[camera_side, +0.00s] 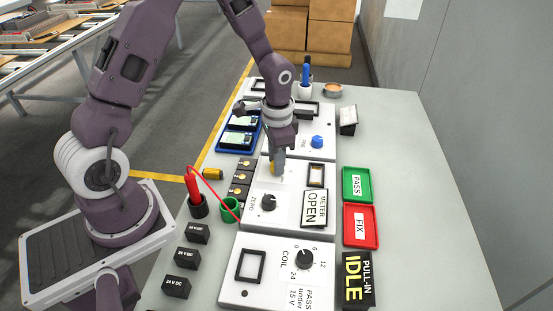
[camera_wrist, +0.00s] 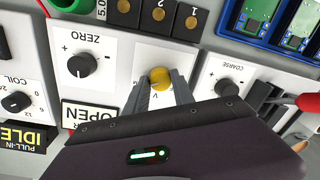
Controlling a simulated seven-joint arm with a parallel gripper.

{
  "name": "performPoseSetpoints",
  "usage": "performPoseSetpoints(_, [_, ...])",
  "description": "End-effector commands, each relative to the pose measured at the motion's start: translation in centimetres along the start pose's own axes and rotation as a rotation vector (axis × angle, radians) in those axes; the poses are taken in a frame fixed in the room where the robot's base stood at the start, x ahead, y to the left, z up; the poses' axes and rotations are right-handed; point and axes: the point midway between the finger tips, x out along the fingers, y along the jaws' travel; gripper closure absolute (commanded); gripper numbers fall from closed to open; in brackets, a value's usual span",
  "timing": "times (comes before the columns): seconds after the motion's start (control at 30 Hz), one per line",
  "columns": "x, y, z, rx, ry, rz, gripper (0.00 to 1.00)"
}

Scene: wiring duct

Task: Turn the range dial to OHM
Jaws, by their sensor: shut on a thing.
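The range dial is a round yellow knob (camera_wrist: 161,79) on a white panel (camera_wrist: 130,62), near the middle of the wrist view. In the side view its yellow edge (camera_side: 271,168) shows beside my fingertips, and most of it is hidden. My gripper (camera_wrist: 161,88) points down at the panel, with one finger on each side of the knob, shut on it. It also shows in the side view (camera_side: 278,165). A letter V is printed by the knob in the wrist view. No OHM mark can be read, and the dial's setting cannot be told.
A black ZERO knob (camera_side: 268,202) and an OPEN meter sign (camera_side: 315,208) are close by on the panel. A COARSE knob (camera_wrist: 227,88) lies on the other side. A red probe (camera_side: 193,185) with its lead stands left. PASS (camera_side: 357,184) and FIX (camera_side: 361,225) trays lie right.

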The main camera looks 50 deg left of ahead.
Motion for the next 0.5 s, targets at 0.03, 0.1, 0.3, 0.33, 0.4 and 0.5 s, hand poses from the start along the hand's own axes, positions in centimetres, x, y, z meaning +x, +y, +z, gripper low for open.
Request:
performPoseSetpoints(0.03, [-0.06,-0.07,-0.08,0.001,0.003,-0.002,1.00])
performPoseSetpoints(0.1, [-0.05,-0.06,-0.07,0.001,0.003,-0.002,0.61])
performPoseSetpoints(0.3, [-0.02,-0.03,-0.04,0.000,0.001,-0.001,0.49])
performPoseSetpoints(0.33, [-0.02,-0.03,-0.03,0.000,0.001,-0.001,0.49])
performPoseSetpoints(0.4, [-0.01,-0.02,-0.02,0.000,0.001,-0.001,0.49])
performPoseSetpoints(0.5, [-0.43,-0.05,-0.07,-0.001,0.002,-0.001,0.49])
